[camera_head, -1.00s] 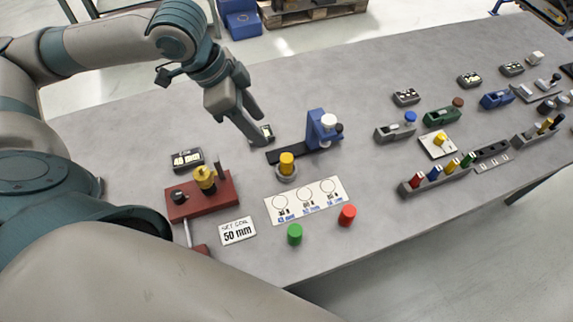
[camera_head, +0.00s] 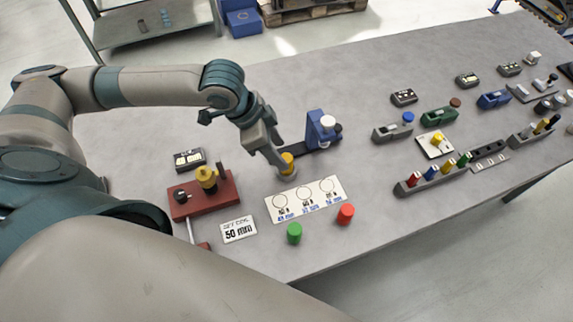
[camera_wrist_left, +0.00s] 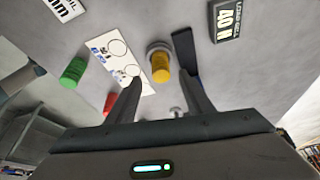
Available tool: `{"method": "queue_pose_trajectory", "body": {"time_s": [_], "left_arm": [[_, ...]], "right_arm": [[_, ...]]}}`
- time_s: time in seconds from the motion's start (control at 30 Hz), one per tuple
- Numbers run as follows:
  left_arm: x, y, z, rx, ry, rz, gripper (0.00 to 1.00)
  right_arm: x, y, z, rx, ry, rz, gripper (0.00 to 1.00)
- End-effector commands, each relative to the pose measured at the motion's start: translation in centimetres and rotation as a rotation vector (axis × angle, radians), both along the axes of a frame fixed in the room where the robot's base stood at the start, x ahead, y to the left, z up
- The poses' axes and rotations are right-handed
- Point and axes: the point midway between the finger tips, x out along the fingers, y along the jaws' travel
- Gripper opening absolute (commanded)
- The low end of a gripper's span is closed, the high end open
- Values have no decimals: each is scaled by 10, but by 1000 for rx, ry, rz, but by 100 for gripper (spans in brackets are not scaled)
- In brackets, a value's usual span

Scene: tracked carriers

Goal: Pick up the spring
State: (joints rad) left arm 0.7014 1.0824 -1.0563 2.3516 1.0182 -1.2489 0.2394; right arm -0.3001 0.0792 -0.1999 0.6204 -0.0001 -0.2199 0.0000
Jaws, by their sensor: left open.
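A yellow ribbed spring (camera_head: 288,161) stands upright on a round grey base on the table, and it also shows in the left wrist view (camera_wrist_left: 160,66). A green spring (camera_head: 294,233) and a red spring (camera_head: 346,214) stand at the front. My left gripper (camera_head: 281,166) is open beside the yellow spring, partly covering it in the head view. In the left wrist view its fingers (camera_wrist_left: 160,82) lie either side of the yellow spring's image; I cannot tell whether they touch it. My right gripper is not in view.
A white card with circles (camera_head: 305,199) lies in front of the yellow spring. A blue upright device (camera_head: 320,130) stands close behind. A red-based fixture (camera_head: 190,205) and a "50 mm" sign (camera_head: 238,230) are left.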

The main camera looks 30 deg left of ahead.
Motion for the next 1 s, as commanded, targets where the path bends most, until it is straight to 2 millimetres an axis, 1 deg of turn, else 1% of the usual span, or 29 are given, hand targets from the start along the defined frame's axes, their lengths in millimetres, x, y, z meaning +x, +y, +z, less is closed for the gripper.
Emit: {"method": "queue_pose_trajectory", "body": {"time_s": [0.17,0.27,0.47,0.53,0.67,1.0], "left_arm": [[1,-1,-1,0,0,0,47],[3,-3,-5,0,2,1,47],[10,-12,-25,1,4,1,47],[12,-14,-35,-1,3,1,47],[14,-17,-45,0,1,0,47],[15,-17,-47,1,1,0,47]], "right_arm": [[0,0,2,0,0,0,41],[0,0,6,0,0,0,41],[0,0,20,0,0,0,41],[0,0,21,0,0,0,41],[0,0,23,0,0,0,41],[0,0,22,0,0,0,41]]}}
